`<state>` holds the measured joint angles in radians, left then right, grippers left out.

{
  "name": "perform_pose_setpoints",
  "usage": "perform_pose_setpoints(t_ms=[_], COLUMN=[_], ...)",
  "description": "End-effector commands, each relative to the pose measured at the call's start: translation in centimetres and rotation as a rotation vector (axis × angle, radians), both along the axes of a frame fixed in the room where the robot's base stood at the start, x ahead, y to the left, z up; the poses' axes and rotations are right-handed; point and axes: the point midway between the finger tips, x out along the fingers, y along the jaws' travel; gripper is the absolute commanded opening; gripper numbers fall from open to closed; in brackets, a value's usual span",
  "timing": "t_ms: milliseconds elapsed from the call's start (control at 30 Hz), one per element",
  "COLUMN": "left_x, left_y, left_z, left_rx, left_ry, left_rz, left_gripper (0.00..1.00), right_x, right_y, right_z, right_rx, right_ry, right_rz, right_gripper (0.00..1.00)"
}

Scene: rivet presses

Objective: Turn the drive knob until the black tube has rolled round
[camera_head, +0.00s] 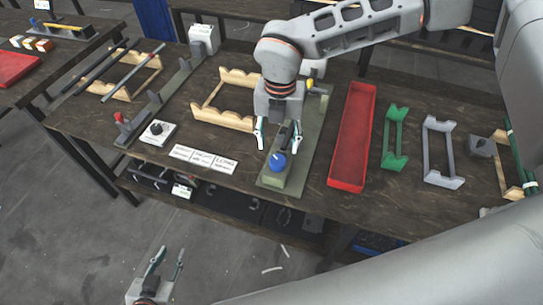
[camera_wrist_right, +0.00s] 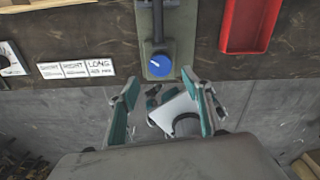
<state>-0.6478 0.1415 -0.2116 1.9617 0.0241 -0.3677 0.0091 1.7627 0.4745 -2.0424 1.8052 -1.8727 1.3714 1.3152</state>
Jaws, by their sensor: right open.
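The blue drive knob (camera_head: 278,160) sits at the near end of a grey-green base plate (camera_head: 297,183); it also shows in the right wrist view (camera_wrist_right: 160,66). My right gripper (camera_head: 279,134) is open above the knob, its fingers apart and empty. A dark rod (camera_wrist_right: 157,20) runs along the plate behind the knob; I cannot tell if it is the black tube. My right wrist hides the middle of the plate. Dark tubes (camera_head: 101,66) lie across a wooden rack at the left. My left gripper (camera_head: 166,262) appears open and empty over the floor.
A red tray (camera_head: 352,137) lies just right of the plate, with a green rack (camera_head: 394,138) and a grey rack (camera_head: 440,150) beyond. White label cards (camera_head: 203,158) and a black knob (camera_head: 157,129) are to the left. The floor before the table is mostly clear.

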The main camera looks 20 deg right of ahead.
Motion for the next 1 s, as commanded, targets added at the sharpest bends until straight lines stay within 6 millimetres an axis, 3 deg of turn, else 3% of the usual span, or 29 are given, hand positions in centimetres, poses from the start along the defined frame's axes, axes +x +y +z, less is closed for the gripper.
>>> perform_pose_setpoints(t_ms=[433, 867, 1000], left_x=[0.0, 0.0, 0.0], left_y=[-0.2, -0.2, -0.1], left_z=[0.8, 0.9, 0.9], left_rx=[-0.004, -0.004, -0.003], left_ry=[-0.001, -0.001, 0.0], left_rz=[0.001, 0.001, 0.001], left_gripper=[0.29, 0.29, 0.29], right_x=[0.0, 0.0, 0.0], right_y=[0.0, 0.0, 0.0], right_z=[-6.2, -7.3, -7.3], right_rx=[-0.001, -0.001, -0.001], right_ry=[0.002, 0.0, 0.0], right_rz=[0.002, 0.001, 0.001], right_gripper=[0.49, 0.49, 0.13])
